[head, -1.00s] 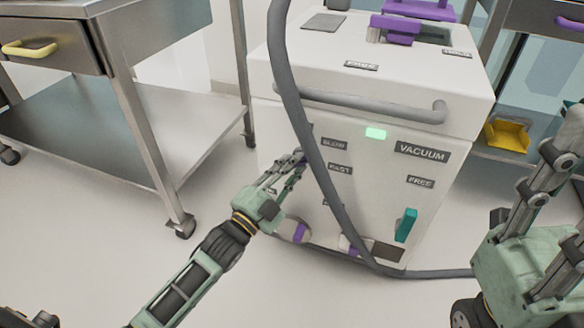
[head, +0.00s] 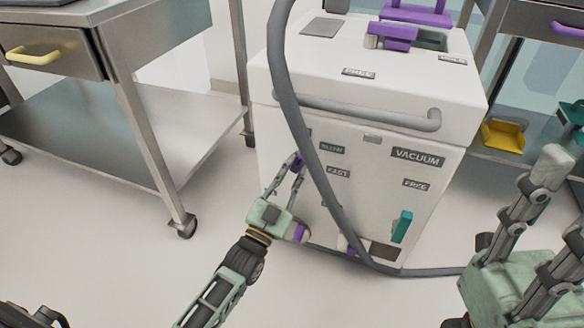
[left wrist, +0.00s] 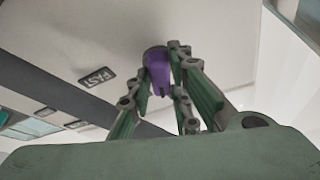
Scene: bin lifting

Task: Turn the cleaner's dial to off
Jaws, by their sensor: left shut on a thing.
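The cleaner (head: 380,160) is a white box with a front panel labelled VACUUM, FREE, FAST and SLOW. Its purple dial (head: 298,160) is on the left of the front, partly hidden by my left fingers and close to the grey hose. My left gripper (head: 293,168) is shut on the dial. In the left wrist view the purple dial (left wrist: 158,68) sits between the fingers of my left gripper (left wrist: 165,78), against the white panel. The small indicator (head: 372,139) on the front is grey and unlit. My right gripper (head: 565,200) stands open and empty at the right, away from the cleaner.
The grey hose (head: 316,165) hangs in front of the panel, just right of my left fingers. A teal lever (head: 402,226) is low on the panel. A steel cart (head: 95,105) stands left, with floor between. A yellow bin (head: 503,136) is on a right shelf.

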